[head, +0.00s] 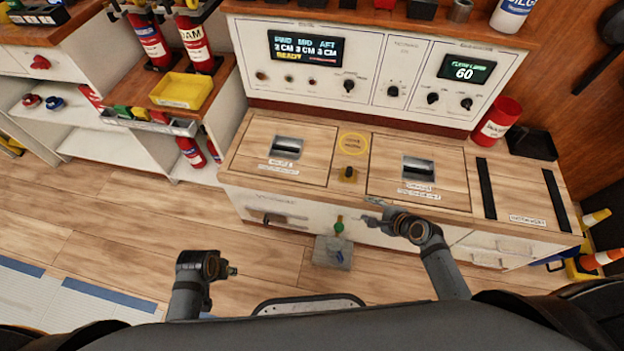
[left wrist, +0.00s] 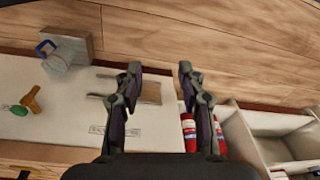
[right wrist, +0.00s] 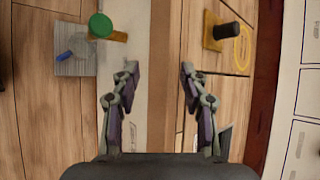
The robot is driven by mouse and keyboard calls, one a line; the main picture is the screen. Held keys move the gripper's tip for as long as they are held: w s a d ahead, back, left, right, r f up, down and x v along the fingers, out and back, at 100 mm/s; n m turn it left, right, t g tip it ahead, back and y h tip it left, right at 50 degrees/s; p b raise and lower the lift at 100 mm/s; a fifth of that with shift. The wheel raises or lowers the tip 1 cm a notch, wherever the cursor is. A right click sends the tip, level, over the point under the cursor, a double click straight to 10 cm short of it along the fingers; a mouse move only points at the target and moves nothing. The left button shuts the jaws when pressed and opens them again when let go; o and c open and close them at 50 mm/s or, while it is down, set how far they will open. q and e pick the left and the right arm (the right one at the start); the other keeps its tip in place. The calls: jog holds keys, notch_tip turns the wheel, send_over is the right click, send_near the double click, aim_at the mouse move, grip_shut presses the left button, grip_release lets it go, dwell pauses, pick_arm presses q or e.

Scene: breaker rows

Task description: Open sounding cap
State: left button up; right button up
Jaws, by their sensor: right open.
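A dark-topped cap or knob on a brass base (head: 348,174) stands on the wooden counter between two hatches, just in front of a yellow ring (head: 353,143). It shows at the top of the right wrist view (right wrist: 228,32). A green round knob on a brass fitting (head: 339,226) sticks out of the cabinet front; it is also in the right wrist view (right wrist: 100,25). I cannot tell which is the sounding cap. My right gripper (head: 372,209) is open and empty by the counter's front edge, right of both. My left gripper (left wrist: 160,70) is open and empty, low before the cabinet.
A grey block with a clear cup (head: 332,252) sits below the green knob. Two recessed hatch handles (head: 286,147) (head: 418,168) flank the brass base. A control panel (head: 376,72) rises behind. A red can (head: 497,122) stands at right.

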aim_at(350, 169)
jog(key=w+r+m+t+b, duration=0.1)
jog(key=w+m, duration=0.1)
jog(key=m, duration=0.1)
jog(key=w+r+m+t+y+b, duration=0.1)
jog(key=w+r+m, duration=0.1)
jog(key=m, duration=0.2)
jog(key=w+r+m+t+b, duration=0.1)
jog(key=w+m, duration=0.1)
jog(key=m, duration=0.1)
jog(key=shift+r+y+b, duration=0.2)
jog(key=shift+y+b, duration=0.1)
jog(key=shift+b, duration=0.05)
jog(key=shift+w+d+r+m, duration=0.15)
jog(key=shift+r+m, duration=0.25)
jog(key=shift+m, duration=0.4)
jog(key=b+x, duration=0.1)
jog(key=x, duration=0.2)
jog(key=shift+w+f, duration=0.1)
jog(key=shift+w, duration=0.05)
jog(key=b+x, duration=0.2)
jog(key=x, duration=0.4)
jog(key=shift+w, duration=0.15)
jog(key=shift+w+a, duration=0.4)
pick_arm(q)
jog(key=d, duration=0.2)
jog(key=d+t+h, duration=0.1)
jog(key=shift+s, duration=0.25)
pick_arm(e)
jog(key=shift+c, duration=0.3)
grip_shut()
